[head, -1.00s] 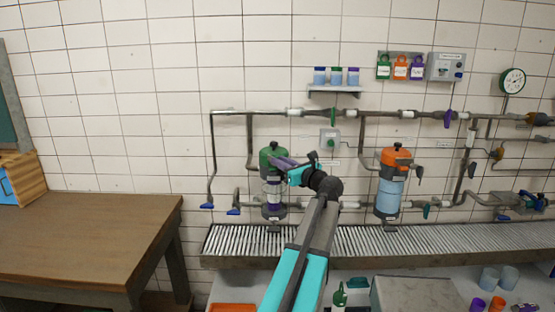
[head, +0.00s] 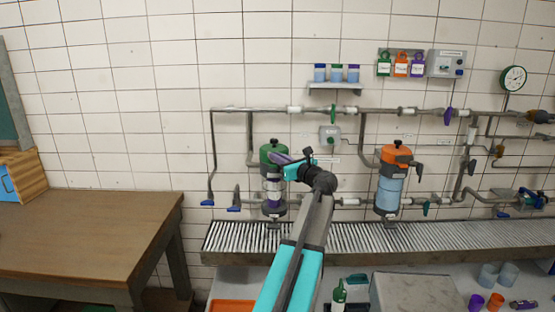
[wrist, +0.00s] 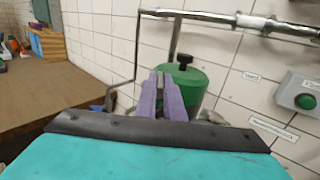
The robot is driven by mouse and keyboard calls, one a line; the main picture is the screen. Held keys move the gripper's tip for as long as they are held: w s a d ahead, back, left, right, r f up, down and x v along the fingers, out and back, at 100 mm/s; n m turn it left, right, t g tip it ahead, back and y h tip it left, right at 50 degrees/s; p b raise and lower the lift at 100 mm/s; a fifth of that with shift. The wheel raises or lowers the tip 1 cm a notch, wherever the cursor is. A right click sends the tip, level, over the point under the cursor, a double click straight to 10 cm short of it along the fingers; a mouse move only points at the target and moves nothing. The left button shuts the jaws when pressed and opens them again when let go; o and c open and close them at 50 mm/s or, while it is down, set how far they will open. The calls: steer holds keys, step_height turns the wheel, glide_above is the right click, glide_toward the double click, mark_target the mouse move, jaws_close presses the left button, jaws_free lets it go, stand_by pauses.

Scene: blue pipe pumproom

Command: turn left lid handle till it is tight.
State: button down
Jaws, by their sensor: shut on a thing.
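The left canister has a green lid (head: 268,152) with a black knob on top, over a clear body with a dark base (head: 274,208). In the wrist view the green lid (wrist: 190,80) stands straight ahead, upright, its knob in plain sight. My gripper (head: 277,159) reaches in from the right, with its purple fingers at the front of the lid. In the wrist view my gripper (wrist: 166,82) has its two fingers close together against the lid's near side, shut on the lid handle.
An orange-lidded canister (head: 391,180) stands to the right. Pipes with valves run along the tiled wall above a slatted grating (head: 440,236). A grey box with a green button (wrist: 300,98) is right of the lid. A wooden table (head: 80,230) is at left.

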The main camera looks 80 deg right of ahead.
mark_target(268, 157)
steer(key=shift+w+a+m+g+h, duration=0.15)
steer(key=shift+w+m+g+h, duration=0.05)
steer(key=shift+m+g+h, duration=0.2)
steer(key=shift+w+d+m+g+y+p, duration=0.15)
steer(key=shift+w+m+g+p, duration=0.45)
steer(key=shift+m+g+p, duration=1.9)
steer(key=shift+w+d+m+g+y+p, duration=0.1)
steer(key=shift+w+m+g+p, duration=0.6)
steer(key=shift+m+g, duration=3.45)
steer(key=shift+w+d+m+g+y+p, duration=0.15)
steer(key=shift+w+m+g+p, duration=0.35)
steer(key=shift+m+g+p, duration=2.9)
steer(key=shift+w+d+m+g+y+b, duration=0.1)
steer(key=shift+d+m+g+y+b, duration=0.35)
steer(key=shift+g+y, duration=1.2)
steer(key=shift+w+m+g+y+b, duration=0.15)
steer(key=shift+m+g+y+b, duration=0.6)
steer(key=shift+g+y, duration=0.85)
steer(key=shift+w+d+m+g+y+b, duration=0.1)
steer(key=shift+d+m+g+y+b, duration=0.45)
steer(key=shift+g+y, duration=1.1)
steer(key=shift+a+m+t+y, duration=0.25)
steer(key=shift+m+t+y, duration=0.15)
steer(key=shift+y, duration=0.2)
steer(key=shift+a, duration=0.15)
